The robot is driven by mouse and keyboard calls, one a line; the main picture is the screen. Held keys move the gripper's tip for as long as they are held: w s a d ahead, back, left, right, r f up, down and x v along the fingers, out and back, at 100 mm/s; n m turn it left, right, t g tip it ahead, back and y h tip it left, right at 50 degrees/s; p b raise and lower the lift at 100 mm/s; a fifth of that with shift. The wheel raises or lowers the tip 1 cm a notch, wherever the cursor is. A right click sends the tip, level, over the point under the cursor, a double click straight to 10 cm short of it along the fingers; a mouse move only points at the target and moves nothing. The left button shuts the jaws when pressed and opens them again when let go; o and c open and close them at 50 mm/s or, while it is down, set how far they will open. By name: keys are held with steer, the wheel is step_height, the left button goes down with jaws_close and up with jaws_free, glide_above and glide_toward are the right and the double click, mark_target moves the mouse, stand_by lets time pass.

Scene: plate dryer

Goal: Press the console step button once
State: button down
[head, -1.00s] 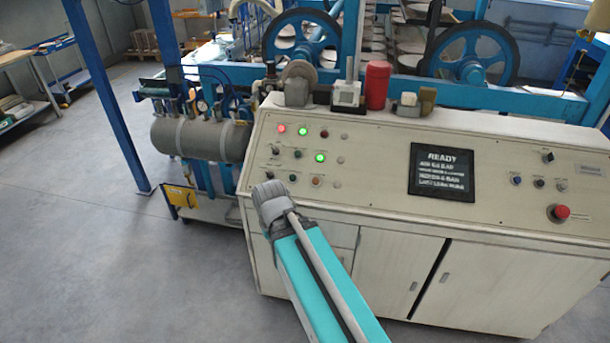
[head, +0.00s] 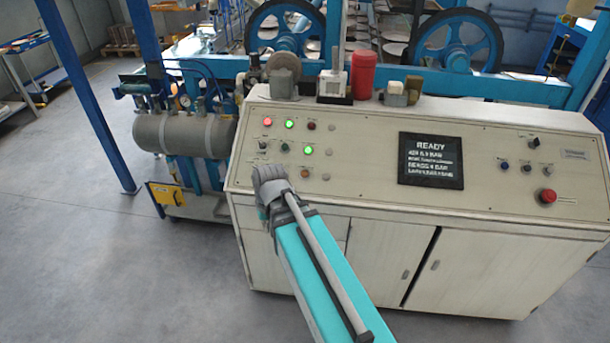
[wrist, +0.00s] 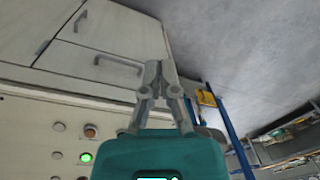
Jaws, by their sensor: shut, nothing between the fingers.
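The cream console (head: 330,205) stands ahead of me, its sloped panel carrying lamps and small buttons. The left cluster has a lit red lamp (head: 267,122), lit green lamps (head: 308,150) and an orange button (head: 305,173). Labels are too small to read, so I cannot tell which is the step button. My gripper (wrist: 158,68) is shut and empty in the wrist view, over the console's left end, apart from the buttons. The orange button (wrist: 90,131) and a lit green lamp (wrist: 86,157) lie at lower left there.
A dark screen (head: 431,160) reads READY. A red mushroom button (head: 547,196) sits at the panel's right. A red canister (head: 363,75) and other items stand on the console's top edge. A grey tank (head: 180,135) and a blue post (head: 90,95) are left; grey floor is clear.

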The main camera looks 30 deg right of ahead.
steer(key=w+d+m+t+y+b, duration=0.25)
steer(key=w+d+m, duration=0.25)
steer(key=w+d, duration=0.5)
step_height(320, 180, up, 2)
steer(key=m+t+y+b, duration=0.1)
steer(key=m+t+y, duration=0.2)
steer(key=m+t, duration=0.2)
glide_above(305, 174)
steer(key=s+a, duration=0.3)
steer(key=s, duration=0.2)
steer(key=shift+g+h, duration=0.25)
steer(key=w+f+b, duration=0.1)
steer(key=f+b, duration=0.1)
steer(key=w+d+f+b, duration=0.1)
steer(key=f+b, duration=0.1)
steer(key=w+d+f+b, duration=0.1)
steer(key=f+b, duration=0.1)
steer(key=shift+w+f+b, duration=0.1)
steer(key=shift+f+b, duration=0.2)
steer(key=shift+b, duration=0.05)
steer(key=shift+w+d+f+b, duration=0.2)
steer(key=shift+w+f+b, duration=0.05)
steer(key=shift+f+b, duration=0.25)
